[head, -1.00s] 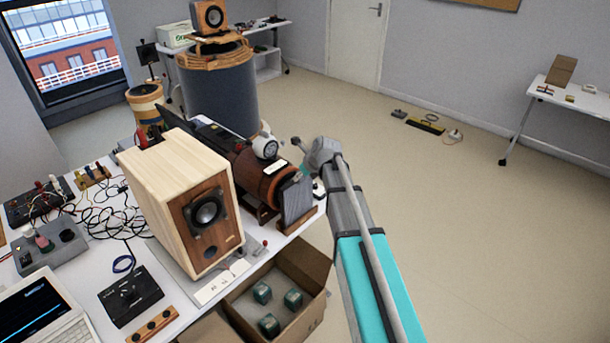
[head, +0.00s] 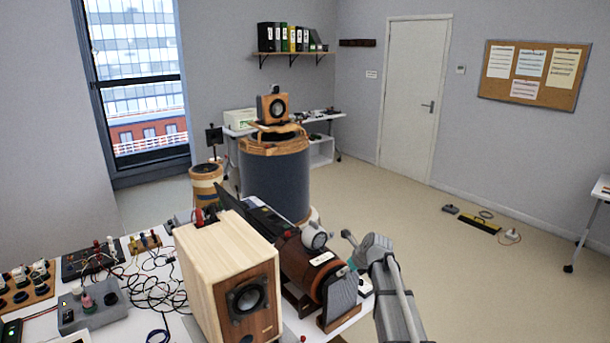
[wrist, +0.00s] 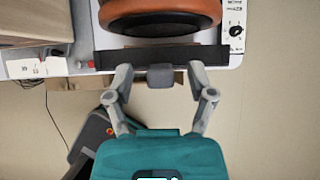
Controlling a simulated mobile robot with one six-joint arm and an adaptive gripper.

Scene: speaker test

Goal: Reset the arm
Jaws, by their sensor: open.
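I cannot tell whether a finger touches the panel. In the head view my arm (head: 390,290) rises from the bottom right, and its grey wrist is beside the cylinder (head: 301,263). The fingers are mostly hidden in the head view.
A wooden speaker (head: 225,285) stands on the white table (head: 45,325), with tangled cables to its left. Behind stands a large dark drum (head: 275,185) with a small speaker (head: 272,106) on top. Bare floor (head: 480,270) lies to the right.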

